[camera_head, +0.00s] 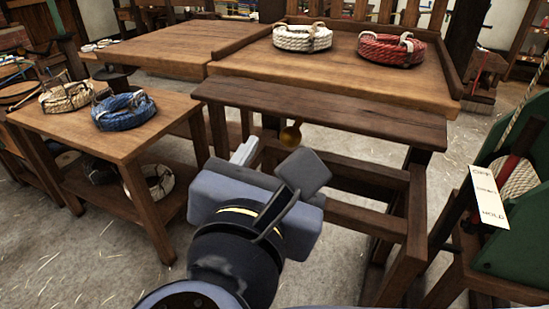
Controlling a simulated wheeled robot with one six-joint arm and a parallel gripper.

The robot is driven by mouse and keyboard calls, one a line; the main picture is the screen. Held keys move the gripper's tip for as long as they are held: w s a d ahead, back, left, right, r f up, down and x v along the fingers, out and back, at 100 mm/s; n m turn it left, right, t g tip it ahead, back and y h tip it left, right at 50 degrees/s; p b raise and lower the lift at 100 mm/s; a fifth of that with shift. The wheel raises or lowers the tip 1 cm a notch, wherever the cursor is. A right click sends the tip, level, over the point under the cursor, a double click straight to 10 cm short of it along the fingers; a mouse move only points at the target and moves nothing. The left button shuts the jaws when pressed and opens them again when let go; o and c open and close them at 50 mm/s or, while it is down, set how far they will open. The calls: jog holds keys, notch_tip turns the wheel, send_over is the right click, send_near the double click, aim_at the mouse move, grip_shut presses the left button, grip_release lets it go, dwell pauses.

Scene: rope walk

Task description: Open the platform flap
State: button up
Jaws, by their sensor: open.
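The platform (340,88) is a wooden top with a raised back rim, at the upper middle. A dark narrow board (320,112), which looks like the flap, lies flat along its front edge on an open timber frame (365,222). My gripper (274,160) is open and empty, in front of and below the board, near the brass piece. I cannot tell whether it touches it. My gripper and wrist hide part of the frame's left side.
A white rope coil (302,37) and a red one (392,49) lie on the platform. A low table (165,112) at left holds a blue coil (123,110) and a beige one (66,97). A green-sided stand (520,220) with a paper label stands close at right. Floor is clear at lower left.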

jog(key=shift+s, duration=0.2)
jog(key=shift+f, duration=0.15)
jog(key=shift+c, duration=1)
jog(key=f+m+t+h+b, duration=0.1)
jog(key=f+h+b, duration=0.1)
jog(key=f+b, duration=0.1)
jog(key=w+f+m+t+h+b, duration=0.1)
jog(key=f+h+b, duration=0.1)
jog(key=b, duration=0.3)
jog(key=w+a+f+t+h+b, duration=0.1)
jog(key=f+h+b, duration=0.1)
jog(key=f+b, duration=0.2)
jog(key=shift+w+f+m, duration=0.1)
jog(key=shift+f+m, duration=0.1)
jog(key=shift+m, duration=0.2)
jog(key=c, duration=0.9)
jog(key=w+a+f+m+t+h+b, duration=0.1)
jog(key=a+f+m+t+h+b, duration=0.1)
jog(key=f+h+b, duration=0.3)
notch_tip(320, 180, down, 4)
jog(key=a+t+b, duration=0.1)
jog(key=b, duration=0.4)
jog(key=s+r+p+x, duration=0.2)
jog(key=p+x, duration=0.4)
jog(key=x, duration=0.7)
jog(key=shift+a+p, duration=0.3)
